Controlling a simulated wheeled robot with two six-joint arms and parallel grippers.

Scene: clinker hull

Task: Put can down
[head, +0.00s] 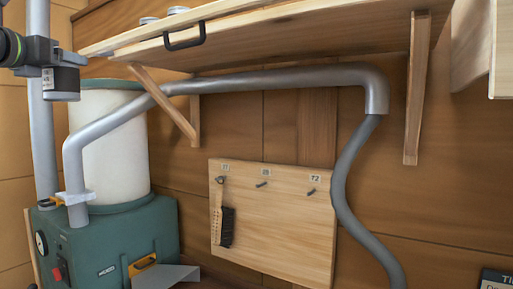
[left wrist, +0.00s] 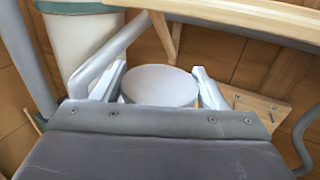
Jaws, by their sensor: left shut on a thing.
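In the left wrist view, a can with a pale grey round top (left wrist: 160,86) sits between the two light fingers of my left gripper (left wrist: 160,95). The fingers are shut on it, one on each side. The lower part of the can is hidden behind the gripper body. In the head view my left gripper (head: 62,82) is at the upper left, in front of the white drum. What it holds is small and hard to make out there. My right gripper is not in view.
A wooden shelf (head: 270,45) with a black handle bears two grey round lids (head: 178,10) near its back. A green machine (head: 110,240) with a white drum (head: 110,140) and grey pipe stands left. A peg board (head: 275,225) holds a brush (head: 227,227).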

